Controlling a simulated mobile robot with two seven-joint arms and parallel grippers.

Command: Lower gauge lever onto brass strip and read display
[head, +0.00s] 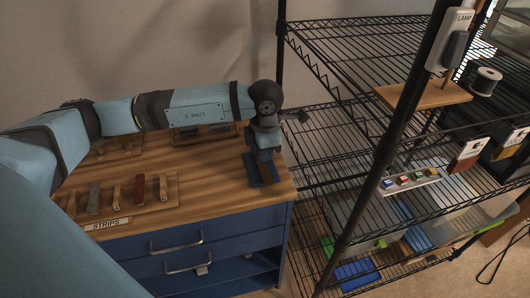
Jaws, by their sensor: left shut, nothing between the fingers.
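My left arm reaches in from the left over the wooden bench top (215,185). My left gripper (263,178) points down near the bench's right edge and is shut, with nothing seen held in it. A wooden rack marked STRIPS (107,223) stands at the front left of the bench. It holds several upright strips: a grey one (94,198), a dark red one (139,190) and tan ones, one of them at the right end (163,187). Which is brass I cannot tell. I cannot make out a gauge lever or display. My right gripper is not in view.
A wooden board with dark pieces (218,129) lies behind my arm, partly hidden. Blue drawers (215,226) are under the bench. A black wire shelf (330,112) stands close on the right, its post (385,150) in front. The bench middle is clear.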

